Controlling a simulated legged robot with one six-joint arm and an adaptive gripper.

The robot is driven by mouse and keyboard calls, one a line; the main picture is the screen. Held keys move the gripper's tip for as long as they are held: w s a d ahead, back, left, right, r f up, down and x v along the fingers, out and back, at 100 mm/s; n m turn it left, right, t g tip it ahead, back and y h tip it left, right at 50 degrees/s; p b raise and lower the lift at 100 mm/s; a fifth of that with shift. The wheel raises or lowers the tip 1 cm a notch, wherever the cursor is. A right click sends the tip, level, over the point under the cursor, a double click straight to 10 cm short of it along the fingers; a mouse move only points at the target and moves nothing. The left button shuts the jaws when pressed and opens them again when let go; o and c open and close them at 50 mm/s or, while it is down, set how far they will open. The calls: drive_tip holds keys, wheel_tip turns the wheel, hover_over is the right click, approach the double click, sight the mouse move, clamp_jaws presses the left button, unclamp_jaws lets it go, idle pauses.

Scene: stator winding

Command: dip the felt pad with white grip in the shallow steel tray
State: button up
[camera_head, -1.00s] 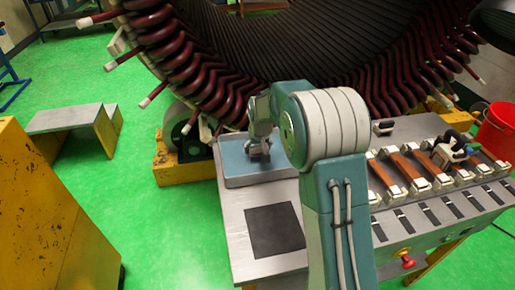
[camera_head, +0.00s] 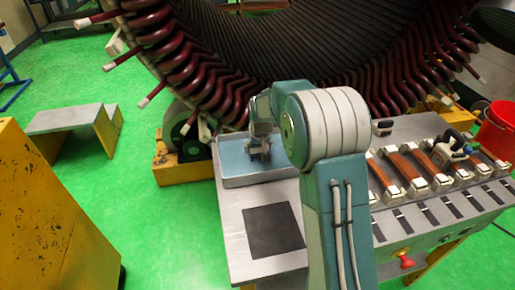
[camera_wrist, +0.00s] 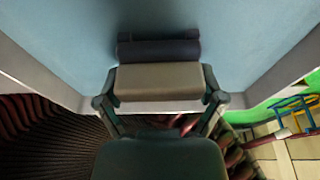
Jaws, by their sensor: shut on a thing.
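My gripper (camera_wrist: 160,86) is shut on the pale grip (camera_wrist: 158,79) of the felt pad. The dark felt pad (camera_wrist: 158,50) lies beyond the grip, over the blue floor of the shallow steel tray (camera_wrist: 262,76). Steel walls run along both sides of the wrist view. In the head view, my gripper (camera_head: 259,152) is low over the tray (camera_head: 231,170), at the bench's far left corner. The pad is hard to make out there. I cannot tell whether the felt touches the tray floor.
A dark square mat (camera_head: 273,230) lies in front of the tray. Several brown strips in metal holders (camera_head: 410,170) stand on the right of the bench (camera_head: 232,240). The stator (camera_head: 190,75) with dark red coils rises close behind. A red bucket (camera_head: 498,128) stands at right.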

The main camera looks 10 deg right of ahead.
drive_tip(key=shift+a, duration=0.15)
wheel_tip(320, 180, up, 11)
idle(1.3)
drive_tip(key=shift+s, duration=0.1)
idle(0.4)
